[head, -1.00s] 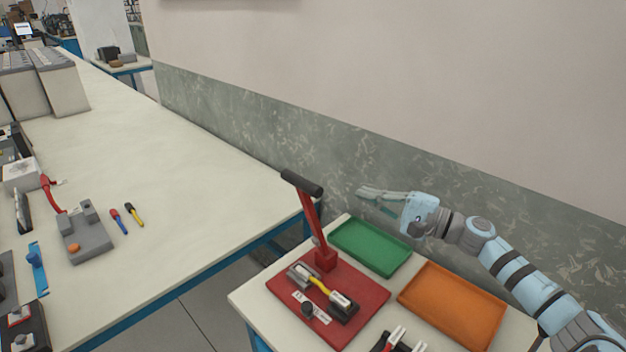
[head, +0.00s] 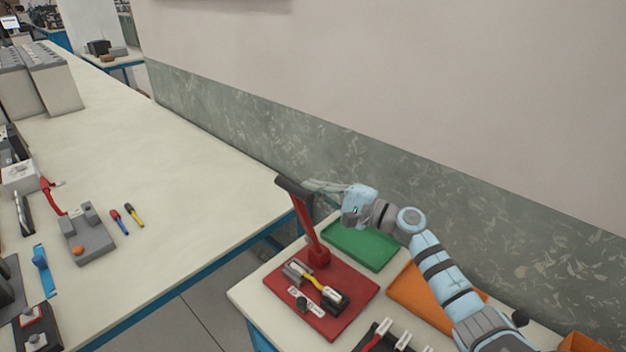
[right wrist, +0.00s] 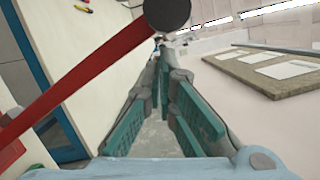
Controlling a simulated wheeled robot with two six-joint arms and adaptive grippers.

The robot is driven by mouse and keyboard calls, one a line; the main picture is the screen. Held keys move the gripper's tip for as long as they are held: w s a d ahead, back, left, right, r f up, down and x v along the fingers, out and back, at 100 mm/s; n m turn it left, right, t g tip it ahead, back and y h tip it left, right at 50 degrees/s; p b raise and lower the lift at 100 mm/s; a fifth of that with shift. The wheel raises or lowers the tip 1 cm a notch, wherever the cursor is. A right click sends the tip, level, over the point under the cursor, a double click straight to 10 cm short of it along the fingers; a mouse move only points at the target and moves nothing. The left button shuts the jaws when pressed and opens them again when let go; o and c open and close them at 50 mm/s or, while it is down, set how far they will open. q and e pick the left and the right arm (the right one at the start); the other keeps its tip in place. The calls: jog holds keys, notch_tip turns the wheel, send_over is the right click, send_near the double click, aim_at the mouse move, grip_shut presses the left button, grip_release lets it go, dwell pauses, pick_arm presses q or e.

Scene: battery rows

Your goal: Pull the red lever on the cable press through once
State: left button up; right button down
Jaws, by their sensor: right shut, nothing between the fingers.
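The cable press has a red base plate (head: 345,318) on the near table. Its red lever (head: 305,222) stands nearly upright, leaning left, with a black crossbar handle (head: 293,188) on top. A cable piece with a yellow section (head: 315,284) lies in the press. My right gripper (head: 312,186) is shut and empty, just right of and behind the handle. In the right wrist view its fingers (right wrist: 160,60) close toward the tips, and the lever (right wrist: 95,75) and round handle end (right wrist: 167,12) show in front at upper left. Contact cannot be told. My left gripper is not in view.
A green tray (head: 362,247) lies under my right forearm, and an orange tray (head: 408,292) beside it is partly covered. Tools with white labels (head: 402,341) sit at the front. The long table (head: 150,130) at left holds a grey fixture (head: 88,238). The wall stands close behind.

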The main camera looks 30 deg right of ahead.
jog(key=shift+s+a, duration=0.2)
jog(key=shift+a, duration=0.1)
